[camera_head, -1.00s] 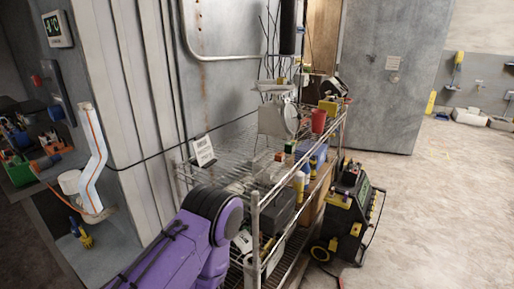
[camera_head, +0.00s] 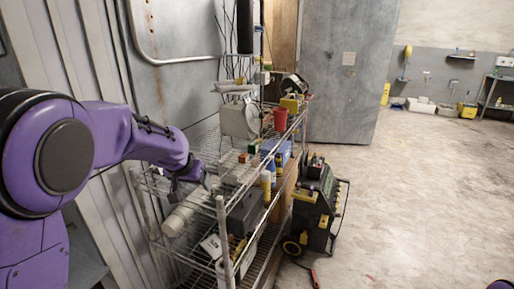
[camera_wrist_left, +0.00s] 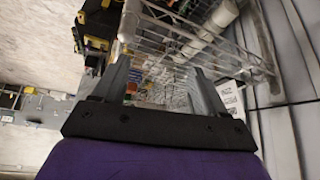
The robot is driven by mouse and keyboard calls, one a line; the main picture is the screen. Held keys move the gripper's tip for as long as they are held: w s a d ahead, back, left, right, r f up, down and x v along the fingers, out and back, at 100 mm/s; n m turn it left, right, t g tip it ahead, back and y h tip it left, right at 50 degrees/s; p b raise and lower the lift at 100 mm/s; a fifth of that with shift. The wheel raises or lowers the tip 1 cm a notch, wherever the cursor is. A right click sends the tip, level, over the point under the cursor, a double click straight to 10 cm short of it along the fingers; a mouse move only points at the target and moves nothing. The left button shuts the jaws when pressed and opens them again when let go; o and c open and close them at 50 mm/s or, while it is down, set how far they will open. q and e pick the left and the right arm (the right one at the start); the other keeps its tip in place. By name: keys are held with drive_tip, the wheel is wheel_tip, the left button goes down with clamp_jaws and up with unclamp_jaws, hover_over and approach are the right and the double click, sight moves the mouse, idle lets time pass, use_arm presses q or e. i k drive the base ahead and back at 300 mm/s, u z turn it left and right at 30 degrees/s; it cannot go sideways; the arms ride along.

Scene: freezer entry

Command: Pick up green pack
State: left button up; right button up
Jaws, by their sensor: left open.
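A small green pack (camera_head: 252,148) sits on the upper shelf of the wire rack (camera_head: 222,208), beside a small reddish-orange item (camera_head: 242,158). My left gripper (camera_head: 203,184) is over the near left part of the rack, left of and nearer than the green pack, and apart from it. In the left wrist view its two fingers (camera_wrist_left: 160,68) are spread with nothing between them. Small coloured items show beyond the fingers there, too small to tell apart surely. My right gripper does not show.
A grey scale (camera_head: 239,121), red cup (camera_head: 280,120) and blue bin (camera_head: 275,150) crowd the rack. A yellow bottle (camera_head: 265,186) and a grey box (camera_head: 245,212) stand below. A black wheeled machine (camera_head: 316,208) is right of the rack. The floor further right is open.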

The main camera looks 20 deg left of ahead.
sight(253, 147)
drive_tip(key=i, duration=1.45)
drive_tip(key=u, duration=0.05)
